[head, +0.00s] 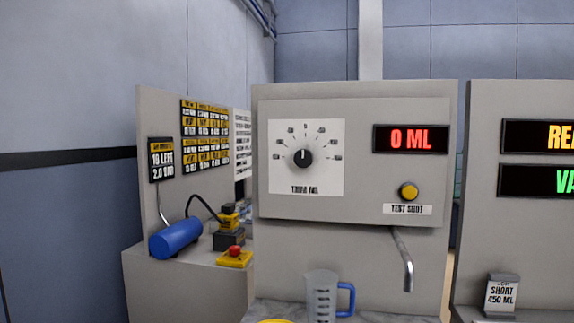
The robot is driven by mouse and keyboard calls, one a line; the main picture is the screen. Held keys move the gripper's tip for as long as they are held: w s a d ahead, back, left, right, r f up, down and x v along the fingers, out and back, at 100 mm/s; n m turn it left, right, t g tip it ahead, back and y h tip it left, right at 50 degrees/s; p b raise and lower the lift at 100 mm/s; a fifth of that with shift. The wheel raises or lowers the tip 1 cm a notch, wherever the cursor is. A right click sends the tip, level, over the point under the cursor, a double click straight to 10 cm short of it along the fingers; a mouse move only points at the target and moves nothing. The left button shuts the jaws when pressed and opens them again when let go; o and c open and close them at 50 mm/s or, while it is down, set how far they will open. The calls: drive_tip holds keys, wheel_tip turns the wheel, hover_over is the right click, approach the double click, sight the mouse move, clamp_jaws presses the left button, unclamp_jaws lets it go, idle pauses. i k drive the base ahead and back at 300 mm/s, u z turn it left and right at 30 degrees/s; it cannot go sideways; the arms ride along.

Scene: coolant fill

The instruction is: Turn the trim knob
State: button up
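The trim knob (303,158) is a small black round knob on a white dial plate (279,182) with tick marks and small number labels around its upper half. It sits on the left of the grey front panel (362,190) in the head view. A light mark on the knob points about straight up. The label under it is blurred and seems to read "TRIM ML". My gripper is not in view, and nothing touches the knob.
Right of the dial are a red "0 ML" display (410,139) and a yellow test shot button (408,191). Below are a metal spout (404,260) and a clear jug (321,297) with a blue handle. A blue cylinder (175,238) and a red button (234,252) stand left.

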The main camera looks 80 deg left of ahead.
sight(303, 159)
drive_tip(key=u, duration=2.6)
